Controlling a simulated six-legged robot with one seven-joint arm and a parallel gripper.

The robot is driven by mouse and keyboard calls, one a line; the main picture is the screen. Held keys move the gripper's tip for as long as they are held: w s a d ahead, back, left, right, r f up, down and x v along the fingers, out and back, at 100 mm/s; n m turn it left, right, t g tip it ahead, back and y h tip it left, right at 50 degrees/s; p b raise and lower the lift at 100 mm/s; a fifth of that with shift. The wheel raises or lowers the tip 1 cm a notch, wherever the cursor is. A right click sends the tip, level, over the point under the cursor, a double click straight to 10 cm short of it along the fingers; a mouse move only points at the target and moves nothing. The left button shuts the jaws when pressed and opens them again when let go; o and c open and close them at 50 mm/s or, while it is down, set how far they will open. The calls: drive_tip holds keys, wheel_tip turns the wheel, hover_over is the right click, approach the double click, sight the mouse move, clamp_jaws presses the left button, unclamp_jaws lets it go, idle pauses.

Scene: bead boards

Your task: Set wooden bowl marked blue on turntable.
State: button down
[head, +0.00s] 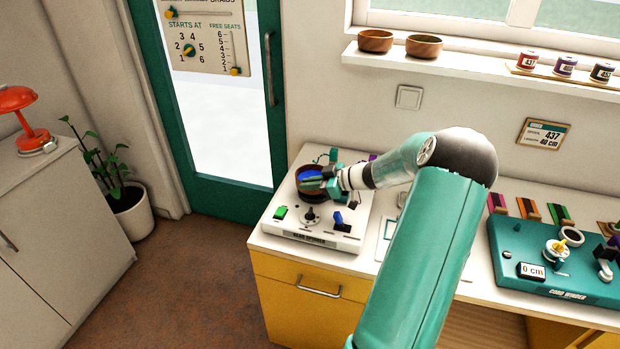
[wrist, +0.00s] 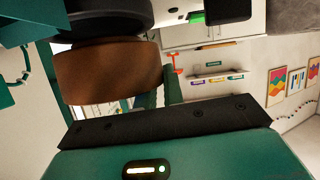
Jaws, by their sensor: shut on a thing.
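The wooden bowl (head: 309,196), with blue inside it, is at the back left of the white bead spinner (head: 314,238). My gripper (head: 318,180) is shut on the bowl's wall, reaching in from the right. In the wrist view the brown bowl (wrist: 110,72) shows close up beside a dark finger pad (wrist: 178,118). A black round part (wrist: 108,18), which looks like the turntable, meets or nearly meets the bowl's base; I cannot tell whether they touch.
A teal cord winder (head: 545,268) stands to the right on the counter. Two more wooden bowls (head: 375,40) (head: 424,46) sit on the windowsill.

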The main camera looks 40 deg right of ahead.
drive_tip(key=shift+s+d+f, duration=0.1)
drive_tip(key=shift+s+d, duration=0.1)
drive_tip(key=shift+s, duration=0.05)
idle(0.5)
drive_tip(key=shift+f, duration=0.35)
idle(0.6)
drive_tip(key=c, duration=1.4)
unclamp_jaws()
drive_tip(key=shift+c, duration=0.2)
drive_tip(key=shift+s, duration=0.1)
drive_tip(key=v, duration=1.3)
drive_tip(key=shift+s+d, duration=0.25)
drive_tip(key=shift+s, duration=0.05)
drive_tip(key=shift+w+a+r, duration=0.1)
